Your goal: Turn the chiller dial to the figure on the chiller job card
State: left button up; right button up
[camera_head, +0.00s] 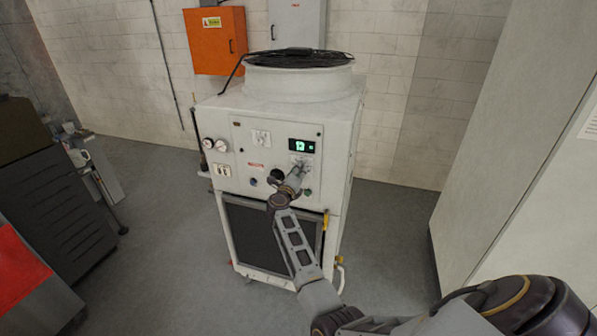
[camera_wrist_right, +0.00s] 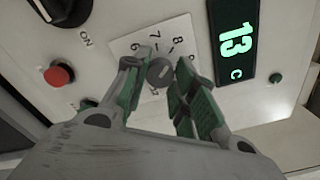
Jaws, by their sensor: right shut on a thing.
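The chiller (camera_head: 278,110) is a pale upright cabinet with a round fan on top. Its green display (camera_head: 301,146) reads 13, and in the right wrist view the display (camera_wrist_right: 233,38) shows 13 C, turned sideways. I cannot make out a job card. My left gripper is out of view.
An orange box (camera_head: 215,42) hangs on the wall. A pale cabinet (camera_head: 500,130) stands right; dark drawers (camera_head: 55,205) stand left.

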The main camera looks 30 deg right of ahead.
aim_at(301, 145)
jog(key=o, duration=1)
jog(key=shift+a, duration=0.1)
jog(key=shift+o, duration=0.2)
jog(key=shift+r, duration=0.1)
jog(key=r, duration=0.3)
jog(key=w+r, duration=0.1)
jog(key=r, duration=0.3)
jog(key=s+r, duration=0.1)
jog(key=r, duration=0.1)
jog(key=shift+s+r, duration=0.3)
jog(key=shift+r, duration=0.05)
jog(key=shift+w, duration=0.5)
jog(key=shift+s+r, duration=0.15)
jog(key=shift+s, duration=0.1)
